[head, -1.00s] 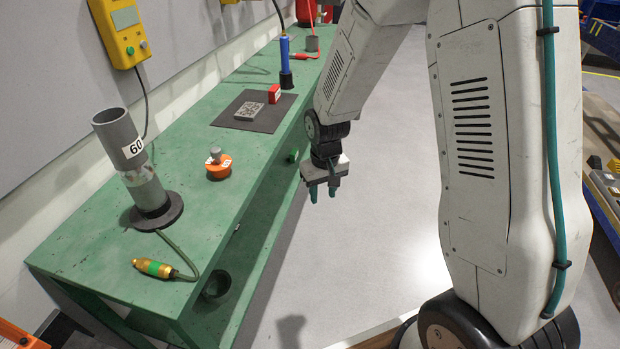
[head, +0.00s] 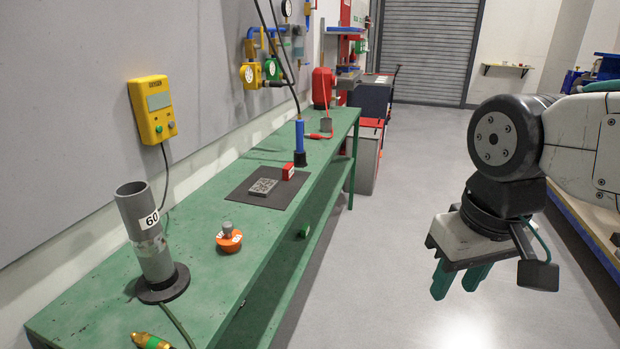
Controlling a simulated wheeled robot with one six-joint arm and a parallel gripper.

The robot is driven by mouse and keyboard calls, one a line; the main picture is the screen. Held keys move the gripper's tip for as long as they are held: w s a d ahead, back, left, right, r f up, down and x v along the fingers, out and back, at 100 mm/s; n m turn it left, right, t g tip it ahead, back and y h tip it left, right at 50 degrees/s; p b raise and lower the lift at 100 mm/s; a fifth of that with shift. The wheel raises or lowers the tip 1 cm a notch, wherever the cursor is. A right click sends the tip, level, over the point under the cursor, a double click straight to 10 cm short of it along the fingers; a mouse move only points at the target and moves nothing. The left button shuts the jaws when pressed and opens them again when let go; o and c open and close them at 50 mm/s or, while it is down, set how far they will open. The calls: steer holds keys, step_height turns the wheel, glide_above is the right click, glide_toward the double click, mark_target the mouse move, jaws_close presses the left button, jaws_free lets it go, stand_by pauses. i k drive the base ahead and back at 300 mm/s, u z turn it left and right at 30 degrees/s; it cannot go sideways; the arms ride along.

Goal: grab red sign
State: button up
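A small red block with a white label (head: 288,172), the likeliest red sign, stands on the dark mat on the green bench, beside a grey patterned plate (head: 263,187). My gripper (head: 460,282) hangs over the floor to the right of the bench, well apart from the block. Its two teal fingers point down with a gap between them, and nothing shows between them.
The green bench (head: 90,312) runs along the left wall. A grey tube marked 60 (head: 144,225), an orange round piece (head: 229,240) and a blue cylinder (head: 300,138) stand on it. A yellow box (head: 152,108) hangs on the wall. The floor right of the bench is clear.

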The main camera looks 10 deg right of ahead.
mark_target(288, 169)
steer(key=z, duration=0.35)
steer(key=k, duration=0.45)
steer(key=z, duration=0.9)
steer(key=i, duration=1.05)
steer(key=u, duration=0.4)
steer(key=i, duration=0.7)
steer(key=u, duration=1.15)
steer(key=i, duration=0.45)
steer(key=u, duration=0.45)
